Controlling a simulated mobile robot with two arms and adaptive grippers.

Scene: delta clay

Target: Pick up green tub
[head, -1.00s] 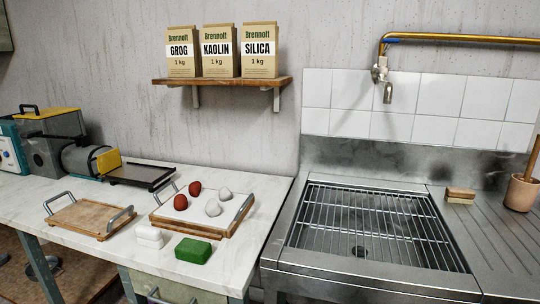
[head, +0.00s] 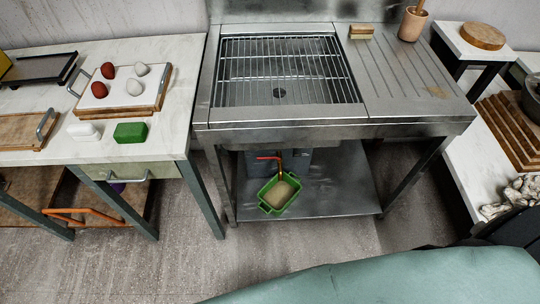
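The green tub (head: 270,208) stands on the low metal shelf under the sink, left of the shelf's middle. It is an open, roughly rectangular tub with handles at its ends and something beige inside. It sits turned at an angle, near the shelf's front. A red and brass pipe ends just above its back edge. Neither of my grippers shows in the head view.
The steel sink (head: 225,115) with a wire rack overhangs the lower shelf (head: 335,192). Its legs stand on both sides. A worktable (head: 190,75) with trays is at left, another low table (head: 465,165) at right. The floor in front is partly clear.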

